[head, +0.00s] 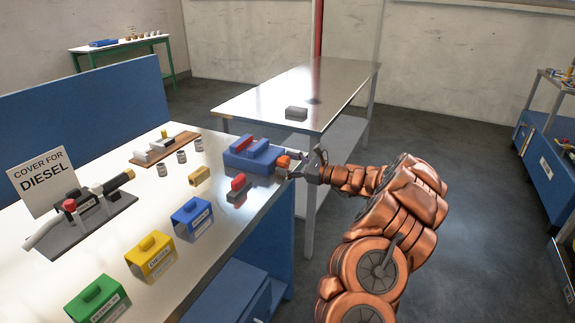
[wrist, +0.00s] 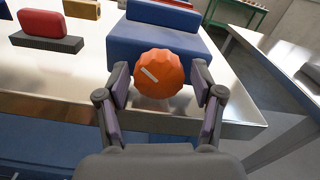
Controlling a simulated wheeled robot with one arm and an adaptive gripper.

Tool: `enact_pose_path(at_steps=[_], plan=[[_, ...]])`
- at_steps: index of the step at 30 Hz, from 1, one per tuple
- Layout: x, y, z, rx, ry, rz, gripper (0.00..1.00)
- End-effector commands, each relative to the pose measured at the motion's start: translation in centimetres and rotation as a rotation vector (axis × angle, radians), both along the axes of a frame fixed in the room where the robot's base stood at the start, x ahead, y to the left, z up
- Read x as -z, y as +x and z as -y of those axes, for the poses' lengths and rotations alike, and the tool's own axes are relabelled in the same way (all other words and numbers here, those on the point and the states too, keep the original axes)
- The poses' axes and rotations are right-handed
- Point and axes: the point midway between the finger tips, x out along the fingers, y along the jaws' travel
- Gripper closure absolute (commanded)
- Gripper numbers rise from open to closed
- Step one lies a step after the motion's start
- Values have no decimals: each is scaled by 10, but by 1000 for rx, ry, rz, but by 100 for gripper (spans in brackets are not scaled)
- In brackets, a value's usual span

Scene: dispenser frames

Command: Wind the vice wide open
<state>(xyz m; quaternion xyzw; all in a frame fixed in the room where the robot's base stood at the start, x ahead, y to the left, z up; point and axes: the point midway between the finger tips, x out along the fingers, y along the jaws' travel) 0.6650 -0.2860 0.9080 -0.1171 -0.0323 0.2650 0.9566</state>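The blue vice (head: 252,155) sits at the right-hand edge of the workbench, with blocky raised parts on top. How far its jaws stand apart I cannot tell. Its orange faceted knob (head: 283,161) faces my gripper (head: 296,166). In the wrist view the knob (wrist: 165,74) has a pale mark slanting across its upper left, and the blue vice body (wrist: 160,40) is behind it. My gripper (wrist: 160,84) is open, one finger on each side of the knob. A small gap shows on the left; on the right I cannot tell whether the finger touches.
A red block on a dark base (head: 239,190) stands beside the vice. Blue (head: 192,218), yellow (head: 151,257) and green (head: 97,299) covers line the bench front. A "COVER FOR DIESEL" sign (head: 42,180) stands left.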

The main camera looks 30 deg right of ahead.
Motion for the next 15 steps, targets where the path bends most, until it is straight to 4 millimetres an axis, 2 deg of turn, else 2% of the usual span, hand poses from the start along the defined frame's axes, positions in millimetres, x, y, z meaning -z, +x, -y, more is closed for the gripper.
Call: enact_pose_path(at_steps=[10,15], plan=[[0,-1,0,-1,0,0,26],[0,-11,7,1,1,1,26]])
